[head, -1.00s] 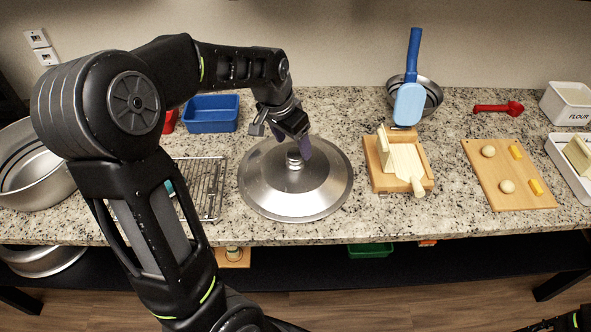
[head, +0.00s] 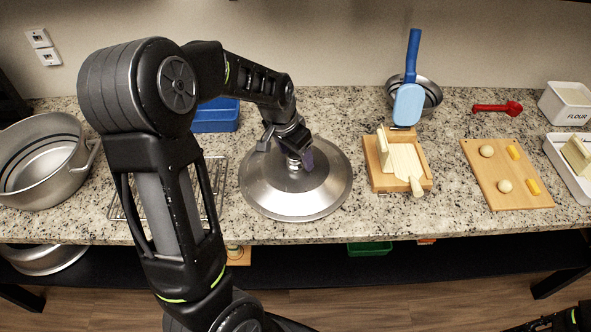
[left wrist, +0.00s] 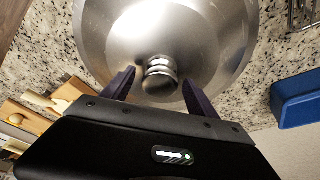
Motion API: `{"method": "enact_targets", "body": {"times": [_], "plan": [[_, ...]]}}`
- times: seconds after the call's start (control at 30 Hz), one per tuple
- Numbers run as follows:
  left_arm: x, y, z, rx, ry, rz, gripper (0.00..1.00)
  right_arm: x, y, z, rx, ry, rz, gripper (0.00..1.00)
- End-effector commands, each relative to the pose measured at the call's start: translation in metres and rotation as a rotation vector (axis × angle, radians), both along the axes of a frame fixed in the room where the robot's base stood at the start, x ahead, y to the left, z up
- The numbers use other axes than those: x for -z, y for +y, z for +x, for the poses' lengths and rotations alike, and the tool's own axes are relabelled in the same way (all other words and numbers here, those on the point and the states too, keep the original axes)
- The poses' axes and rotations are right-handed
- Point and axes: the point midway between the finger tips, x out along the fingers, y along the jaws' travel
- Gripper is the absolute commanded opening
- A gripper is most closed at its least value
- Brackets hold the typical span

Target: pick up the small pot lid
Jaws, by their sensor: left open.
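The pot lid (head: 296,195) is a round, domed metal lid lying on the granite counter, with a short cylindrical metal knob in its middle. In the left wrist view the lid (left wrist: 165,30) fills the upper middle, and its knob (left wrist: 160,75) stands between my finger tips. My left gripper (head: 298,158) is open right at the knob, with one purple finger on each side; in the left wrist view the gripper (left wrist: 159,84) shows a gap beside the knob. In the head view the fingers mostly hide the knob.
A wire rack (head: 215,190) lies left of the lid, with a large pot (head: 40,165) beyond it. A blue bin (head: 216,118) stands behind. A wooden board with a press (head: 380,180) is close on the right. Granite is bare in front of the lid.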

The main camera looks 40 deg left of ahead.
Motion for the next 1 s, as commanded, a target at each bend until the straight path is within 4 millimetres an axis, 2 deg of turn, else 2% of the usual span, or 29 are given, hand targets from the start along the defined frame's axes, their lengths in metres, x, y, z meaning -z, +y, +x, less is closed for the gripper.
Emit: {"method": "enact_targets", "body": {"times": [0.23, 1.0], "plan": [[-0.0003, 0.0000, 0.0000, 0.000, 0.000, 0.000, 0.66, -0.0001, 0.0000, 0.0001, 0.000, 0.000, 0.000, 0.36], [-0.0003, 0.0001, 0.0000, 0.000, 0.000, 0.000, 0.03, -0.0001, 0.0000, 0.0001, 0.000, 0.000, 0.000, 0.36]]}}
